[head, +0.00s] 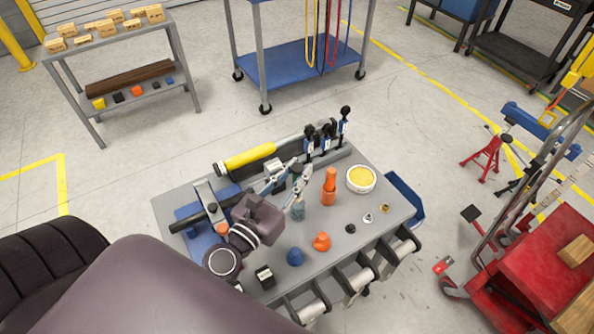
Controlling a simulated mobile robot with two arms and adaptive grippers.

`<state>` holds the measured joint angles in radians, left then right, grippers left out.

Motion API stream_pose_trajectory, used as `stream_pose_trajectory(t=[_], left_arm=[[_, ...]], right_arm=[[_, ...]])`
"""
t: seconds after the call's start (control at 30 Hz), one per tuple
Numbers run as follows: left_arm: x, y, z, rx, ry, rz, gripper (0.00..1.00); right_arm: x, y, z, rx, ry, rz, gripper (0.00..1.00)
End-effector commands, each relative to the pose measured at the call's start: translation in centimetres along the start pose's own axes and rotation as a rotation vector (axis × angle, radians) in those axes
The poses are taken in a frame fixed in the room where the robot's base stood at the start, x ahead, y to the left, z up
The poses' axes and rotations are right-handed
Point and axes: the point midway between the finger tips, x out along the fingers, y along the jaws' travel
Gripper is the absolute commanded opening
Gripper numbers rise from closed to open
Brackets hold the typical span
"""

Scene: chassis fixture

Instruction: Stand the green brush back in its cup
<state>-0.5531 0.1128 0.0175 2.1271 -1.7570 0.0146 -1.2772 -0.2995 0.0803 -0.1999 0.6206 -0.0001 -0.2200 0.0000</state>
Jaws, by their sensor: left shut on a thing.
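My left gripper (288,186) reaches over the middle of the grey bench top from the lower left. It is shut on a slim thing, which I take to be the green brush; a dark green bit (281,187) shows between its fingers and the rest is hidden. A small grey-green, cup-like thing (298,212) is just below the right finger. I cannot tell whether the brush touches it or is inside it. My right gripper is not in view.
An orange bottle-like thing (329,188) stands close right of the gripper. A round yellow-filled tub (361,179) is farther right. Toggle clamps (325,136) and a yellow tube (249,157) line the back. A blue cone (295,257) and an orange piece (321,241) sit in front.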

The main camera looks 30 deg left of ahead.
Motion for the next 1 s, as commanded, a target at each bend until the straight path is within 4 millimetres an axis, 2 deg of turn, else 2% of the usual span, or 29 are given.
stream_pose_trajectory(t=[0.27,1.0], left_arm=[[0.0,0.0,-0.2,0.000,0.000,0.000,0.00],[0.0,0.0,-3.1,0.000,0.000,0.000,0.00]], right_arm=[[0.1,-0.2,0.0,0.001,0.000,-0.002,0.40],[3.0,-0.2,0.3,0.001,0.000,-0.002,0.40]])
